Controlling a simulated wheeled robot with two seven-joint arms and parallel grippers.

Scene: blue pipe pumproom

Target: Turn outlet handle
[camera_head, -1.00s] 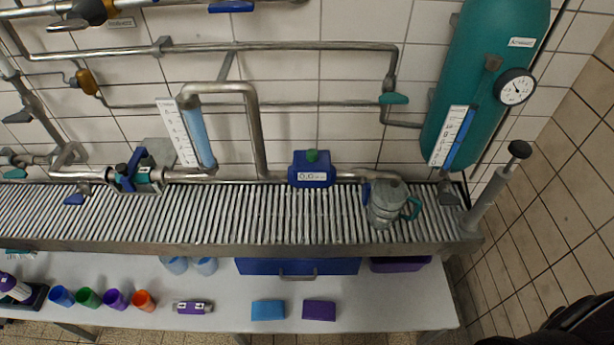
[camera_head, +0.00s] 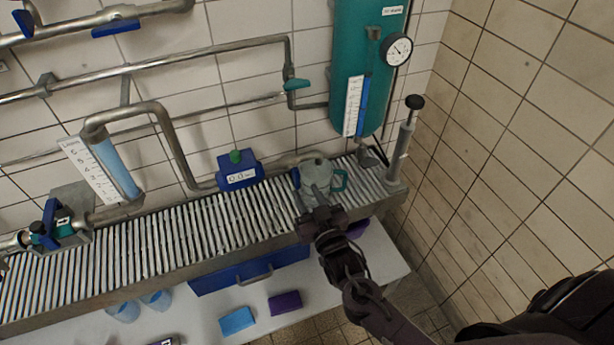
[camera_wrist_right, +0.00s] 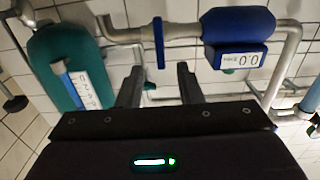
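A blue handle (camera_head: 296,178) sits on the pipe's outlet end, just left of a grey jug (camera_head: 317,172) with a teal grip. In the right wrist view this handle (camera_wrist_right: 158,43) is a thin upright blue bar on the grey pipe. My right gripper (camera_head: 309,194) is open, with its fingers reaching over the grate in front of the handle and jug. In the right wrist view the handle lies ahead of the gap between the fingertips (camera_wrist_right: 160,75), with nothing between them. My left gripper is out of view.
A blue flow meter (camera_head: 240,171) reading 0.0 sits left of the outlet. A teal tank (camera_head: 358,40) with a gauge (camera_head: 396,49) and a hand pump (camera_head: 402,145) stand right. A slatted grate (camera_head: 165,235) runs below; the tiled wall (camera_head: 500,130) closes the right side.

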